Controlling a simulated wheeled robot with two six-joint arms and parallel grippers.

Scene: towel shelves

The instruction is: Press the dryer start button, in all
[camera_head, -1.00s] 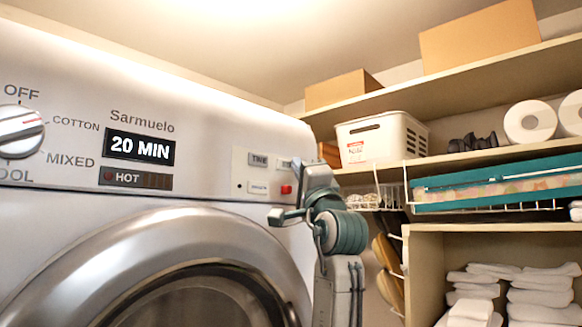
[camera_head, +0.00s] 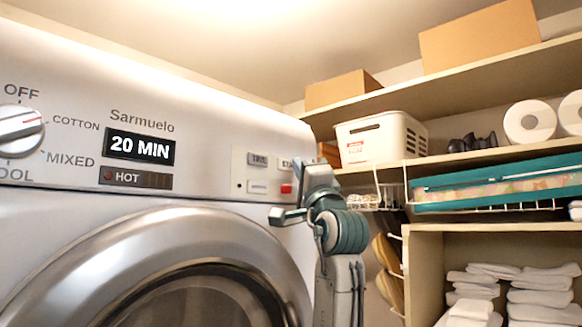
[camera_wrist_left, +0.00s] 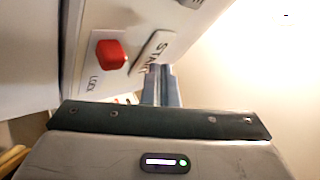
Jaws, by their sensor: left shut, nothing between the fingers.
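The dryer (camera_head: 226,134) fills the left of the head view. Its display (camera_head: 140,147) reads 20 MIN, with HOT lit below. The start button (camera_head: 285,163) is a pale key at the panel's right, partly covered by my left gripper (camera_head: 299,167). In the left wrist view the start button (camera_wrist_left: 153,52) is a tilted white key with its label partly visible. My left gripper (camera_wrist_left: 160,72) is shut and empty, its tips right beside the key's lower end. I cannot tell whether they touch it. My right gripper is not in view.
A red button (camera_wrist_left: 109,51) marked LOCK sits close beside the start button. A time button (camera_head: 257,160) is to its left. Shelves at the right hold a white basket (camera_head: 382,139), a teal-trimmed basket (camera_head: 497,181), boxes and folded towels (camera_head: 470,292).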

